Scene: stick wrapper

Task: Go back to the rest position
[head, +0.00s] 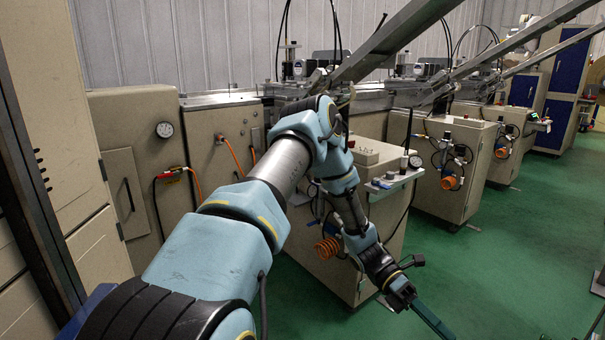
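My gripper (402,294) hangs low at the end of my arm, right of centre in the head view, in front of the machines and above the green floor. A thin dark teal bar (433,321) slants down and right from the gripper's end toward the bottom edge. I cannot tell whether the bar is held or is part of the gripper. The fingers are too small and dark to show if they are open or shut.
Beige machine cabinets (143,150) with a gauge and cables line the left. A small shelf (396,180) juts from the middle cabinet beside my forearm. Slanted metal chutes (390,40) rise above. Green floor (480,265) is free to the right.

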